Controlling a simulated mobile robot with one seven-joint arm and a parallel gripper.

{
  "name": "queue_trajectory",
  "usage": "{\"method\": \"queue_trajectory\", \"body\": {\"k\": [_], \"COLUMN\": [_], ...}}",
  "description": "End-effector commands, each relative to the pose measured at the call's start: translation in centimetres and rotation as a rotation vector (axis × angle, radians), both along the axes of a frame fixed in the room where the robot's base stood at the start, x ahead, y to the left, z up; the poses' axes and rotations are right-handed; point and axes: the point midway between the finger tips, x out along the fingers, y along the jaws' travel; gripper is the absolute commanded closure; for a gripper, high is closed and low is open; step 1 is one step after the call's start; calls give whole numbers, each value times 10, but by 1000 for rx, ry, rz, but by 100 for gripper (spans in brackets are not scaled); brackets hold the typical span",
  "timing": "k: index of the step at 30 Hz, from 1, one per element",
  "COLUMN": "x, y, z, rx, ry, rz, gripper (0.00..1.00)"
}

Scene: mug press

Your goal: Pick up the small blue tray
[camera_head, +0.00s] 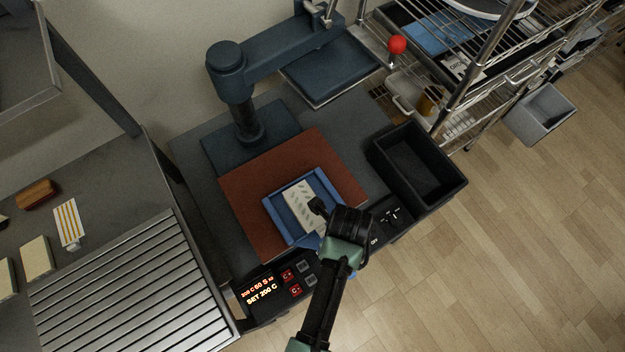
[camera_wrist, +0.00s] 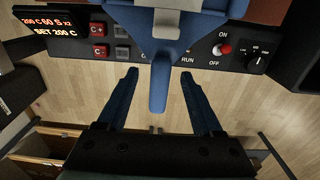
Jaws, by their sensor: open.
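The small blue tray (camera_head: 278,213) lies on a reddish-brown mat on the press. A pale, patterned flat piece (camera_head: 300,196) lies in it. In the wrist view, the tray (camera_wrist: 196,28) is at the top, and its blue handle (camera_wrist: 158,92) sticks out toward me. My gripper (camera_head: 335,222) is at the tray's front right side in the head view and hides part of it. In the wrist view, my gripper (camera_wrist: 159,72) is open, with one finger on each side of the handle and gaps visible on both sides.
The press (camera_head: 230,75) stands behind the mat (camera_head: 245,185). A control panel (camera_head: 268,287) with buttons runs along the front edge. A black bin (camera_head: 445,185) is at the right. A wire rack (camera_head: 470,60) stands beyond it. Open floor (camera_head: 520,240) lies at the right.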

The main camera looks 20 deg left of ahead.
Motion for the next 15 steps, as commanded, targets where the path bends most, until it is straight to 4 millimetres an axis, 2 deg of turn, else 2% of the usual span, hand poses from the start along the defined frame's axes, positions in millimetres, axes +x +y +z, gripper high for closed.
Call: {"method": "queue_trajectory", "body": {"k": [3, 11, 15], "x": [0, 0, 0], "y": [0, 0, 0], "z": [-10, -11, -11], "rx": [1, 0, 0], "ry": [1, -1, -1], "rz": [0, 0, 0], "gripper": [32, 32, 58]}}
